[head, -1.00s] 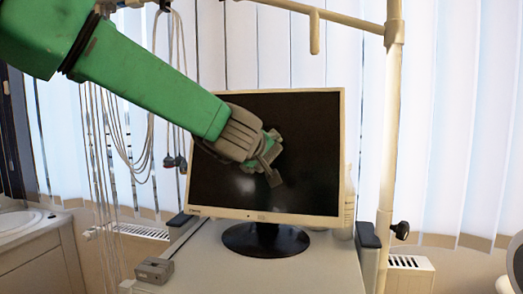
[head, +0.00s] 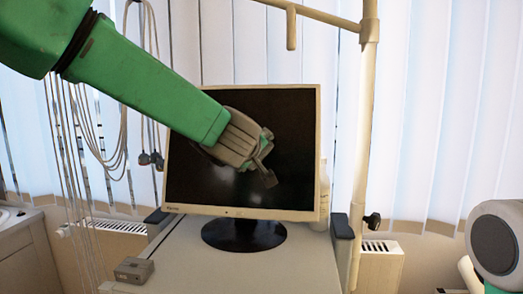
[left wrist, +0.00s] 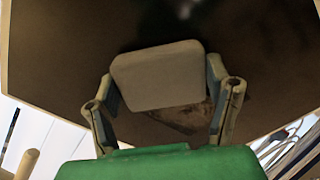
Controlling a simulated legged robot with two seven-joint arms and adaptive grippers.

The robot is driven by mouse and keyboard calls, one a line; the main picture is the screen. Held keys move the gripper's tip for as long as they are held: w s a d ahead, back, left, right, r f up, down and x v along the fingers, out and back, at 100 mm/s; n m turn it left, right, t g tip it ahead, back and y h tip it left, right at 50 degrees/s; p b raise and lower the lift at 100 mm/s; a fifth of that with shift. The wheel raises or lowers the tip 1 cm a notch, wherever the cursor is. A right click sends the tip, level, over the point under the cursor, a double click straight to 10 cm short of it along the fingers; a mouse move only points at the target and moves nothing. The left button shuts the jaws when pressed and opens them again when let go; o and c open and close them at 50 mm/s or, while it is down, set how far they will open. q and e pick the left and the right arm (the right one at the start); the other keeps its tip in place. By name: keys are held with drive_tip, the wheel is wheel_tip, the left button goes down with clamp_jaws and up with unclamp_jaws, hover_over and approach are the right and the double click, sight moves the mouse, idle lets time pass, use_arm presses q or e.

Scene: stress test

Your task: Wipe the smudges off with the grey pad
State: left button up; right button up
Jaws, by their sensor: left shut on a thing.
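The monitor (head: 290,130) has a dark screen in a cream frame and stands upright on a black round foot. My left gripper (head: 262,163) is in front of the middle of the screen, shut on the grey pad (left wrist: 158,76). In the left wrist view the pad is a pale rounded block between the two fingers of the gripper (left wrist: 165,95), facing the dark screen. A brownish smudge (left wrist: 185,118) shows on the screen beside the pad, partly hidden by it. I cannot tell whether the pad touches the screen. My right gripper is out of view.
The monitor stands on a light cart top (head: 225,270) with a small grey box (head: 134,269) at its front left. A cream pole (head: 366,130) rises at the right, and cables (head: 100,150) hang at the left. Part of my right arm shows at the lower right.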

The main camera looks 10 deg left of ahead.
use_arm(q)
drive_tip(key=a, duration=0.5)
drive_tip(key=shift+a+f, duration=0.1)
drive_tip(key=shift+w+d, duration=0.1)
drive_tip(key=shift+d, duration=0.5)
drive_tip(key=shift+a, duration=0.15)
drive_tip(key=a, duration=0.4)
drive_tip(key=shift+a, duration=0.15)
drive_tip(key=shift+a+b, duration=0.3)
drive_tip(key=shift+a, duration=0.55)
drive_tip(key=shift+w+a, duration=0.1)
drive_tip(key=shift+w+a+r+p, duration=0.25)
drive_tip(key=shift+a+r+p, duration=0.3)
drive_tip(key=shift+r, duration=0.2)
drive_tip(key=shift+w+a+r+p, duration=0.2)
drive_tip(key=shift+a+r+p, duration=0.2)
drive_tip(key=shift+r+p, duration=0.3)
drive_tip(key=d, duration=0.5)
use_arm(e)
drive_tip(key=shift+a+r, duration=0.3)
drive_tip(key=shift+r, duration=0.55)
use_arm(q)
drive_tip(key=shift+d, duration=0.1)
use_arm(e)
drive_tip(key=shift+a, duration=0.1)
